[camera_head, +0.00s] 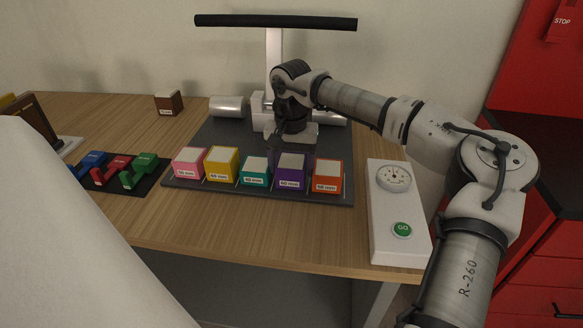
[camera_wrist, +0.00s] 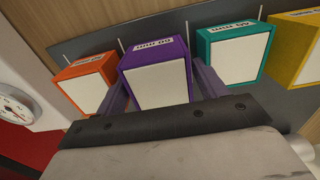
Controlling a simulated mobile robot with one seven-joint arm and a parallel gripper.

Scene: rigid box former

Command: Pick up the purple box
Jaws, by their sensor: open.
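The purple box (camera_head: 291,181) has a white top face and a printed size label. It stands in the row on the dark tray (camera_head: 260,193), between the teal box (camera_head: 255,171) and the orange box (camera_head: 327,176). In the wrist view the purple box (camera_wrist: 156,78) sits between the two fingers of my gripper (camera_wrist: 159,82). The fingers are open, one on each side of it. I cannot tell whether either finger touches it. In the head view my gripper (camera_head: 292,150) is at the back of the purple box, and its fingertips are partly hidden.
Pink (camera_head: 188,162) and yellow (camera_head: 222,163) boxes stand left in the row. A metal post with a black bar (camera_head: 275,21) rises behind. A white panel (camera_head: 388,240) with dial and green GO button is at right. Small coloured parts lie on a dark mat (camera_head: 150,184) at left.

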